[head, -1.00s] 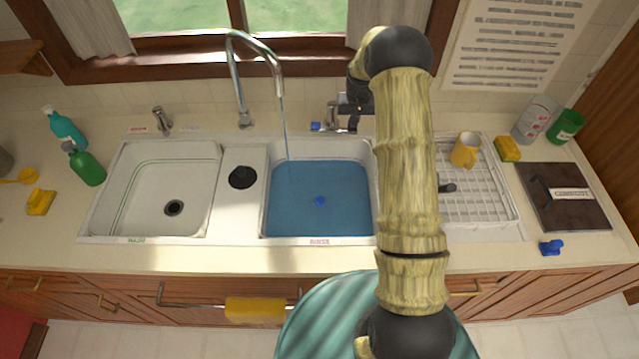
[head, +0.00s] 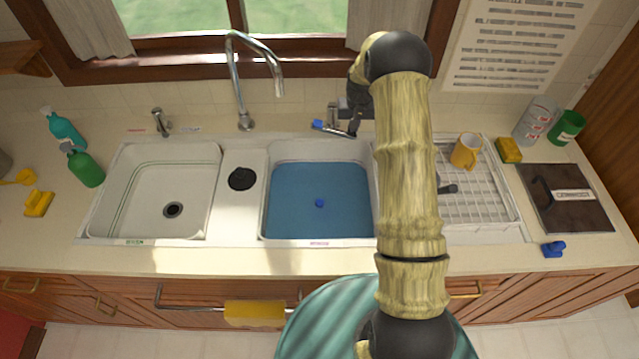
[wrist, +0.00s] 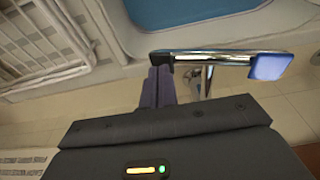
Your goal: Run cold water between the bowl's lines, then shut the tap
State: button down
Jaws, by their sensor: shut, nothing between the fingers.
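The tap's curved spout (head: 236,80) stands behind the sink, and no water stream shows below it. The right bowl (head: 266,190) holds blue water (head: 318,185) with a small blue object floating or lying in it. I cannot make out lines in that bowl. The blue-tipped lever (head: 321,125) lies behind the right bowl, its blue end pointing left; it also shows in the wrist view (wrist: 225,58). My gripper (head: 354,128) is shut and empty at the lever's black end; its fingers (wrist: 158,82) look close to or touching it.
The left bowl (head: 130,190) is empty with a green line inside. Another handle (head: 160,120) stands behind it. A black stopper (head: 242,178) sits between the bowls. A drying rack (head: 480,205) with a yellow mug (head: 466,152) is to the right.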

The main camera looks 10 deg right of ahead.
jog(key=d, duration=0.3)
jog(key=shift+s, duration=0.25)
dwell(0.4)
jog(key=w+p+v, duration=0.1)
jog(key=p+v, duration=0.3)
jog(key=v, duration=0.3)
jog(key=shift+w, duration=0.2)
jog(key=shift+r, duration=0.1)
dwell(0.5)
